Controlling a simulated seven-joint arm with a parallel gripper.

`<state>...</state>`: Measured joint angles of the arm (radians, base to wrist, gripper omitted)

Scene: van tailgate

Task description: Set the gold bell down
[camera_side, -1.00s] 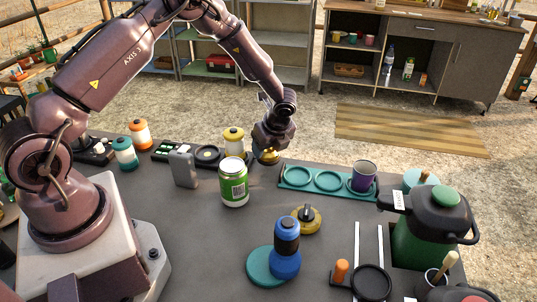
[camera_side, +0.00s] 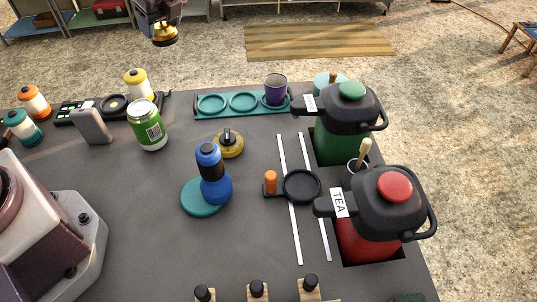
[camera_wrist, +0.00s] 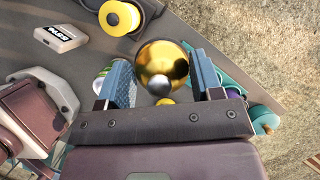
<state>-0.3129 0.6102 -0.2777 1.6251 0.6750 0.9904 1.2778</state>
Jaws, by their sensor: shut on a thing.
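The gold bell (camera_side: 164,35) hangs from my gripper (camera_side: 160,18) at the top of the side view, appearing beyond the table's back edge. In the wrist view, the shiny round bell (camera_wrist: 163,62) sits between the two blue fingers of my gripper (camera_wrist: 163,82), which is shut on it. A small silver knob shows at its middle. The bell looks clear of the table (camera_side: 120,200). Most of my arm is outside the side view.
A teal tray (camera_side: 226,113) with round rings has a purple cup (camera_side: 276,90) at its right. A yellow-lidded jar (camera_side: 138,84), a green can (camera_side: 147,125) and a grey box (camera_side: 92,125) stand left. Green (camera_side: 338,147) and red (camera_side: 365,240) urns stand right.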

